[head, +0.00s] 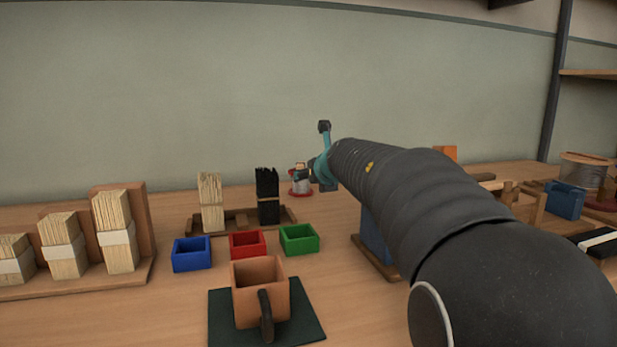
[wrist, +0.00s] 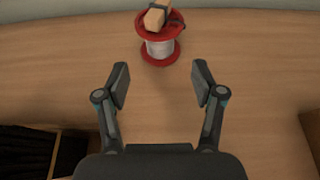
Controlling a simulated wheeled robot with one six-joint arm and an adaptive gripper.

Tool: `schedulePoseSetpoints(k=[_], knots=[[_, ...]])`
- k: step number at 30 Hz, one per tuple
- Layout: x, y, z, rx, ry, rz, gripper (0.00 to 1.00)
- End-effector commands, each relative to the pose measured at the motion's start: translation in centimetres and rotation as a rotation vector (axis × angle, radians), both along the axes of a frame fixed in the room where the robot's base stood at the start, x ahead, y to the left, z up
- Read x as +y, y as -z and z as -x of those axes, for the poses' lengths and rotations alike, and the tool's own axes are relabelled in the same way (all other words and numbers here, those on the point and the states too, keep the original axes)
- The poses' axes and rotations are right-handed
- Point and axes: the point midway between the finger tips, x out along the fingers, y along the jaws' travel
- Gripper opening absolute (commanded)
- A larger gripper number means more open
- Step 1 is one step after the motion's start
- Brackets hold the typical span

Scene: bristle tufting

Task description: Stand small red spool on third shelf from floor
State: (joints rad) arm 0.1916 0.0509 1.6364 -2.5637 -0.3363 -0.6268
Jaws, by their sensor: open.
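The small red spool (wrist: 160,47) stands upright on the wooden bench, with red flanges and a pale winding. A small wooden block with a dark band (wrist: 155,16) lies on its top flange. In the head view the spool (head: 301,187) is near the back wall, partly hidden by my arm's end. My gripper (wrist: 161,84) is open and empty, its fingers apart just short of the spool, with the spool ahead between them in the wrist view. A shelf board (head: 592,74) on a dark post shows at the far right; its place in the shelf order cannot be told.
Blue (head: 191,254), red (head: 247,244) and green (head: 299,239) bins stand left of my arm. Bristle bundles (head: 115,232) stand at the left, and a black tuft (head: 267,195) is close to the spool. A larger spool (head: 584,171) is at the right.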

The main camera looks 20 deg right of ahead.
Motion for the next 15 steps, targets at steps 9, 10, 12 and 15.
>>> schedulePoseSetpoints(k=[9,10,12,15], knots=[[1.6,-2.5,-0.2,-0.083,-0.017,-0.010,1.00],[1.9,-3.0,-0.3,-0.100,-0.016,-0.011,1.00],[2.4,-4.1,-0.7,-0.143,-0.010,-0.012,1.00],[2.8,-5.4,-1.0,-0.190,0.015,-0.014,1.00]])
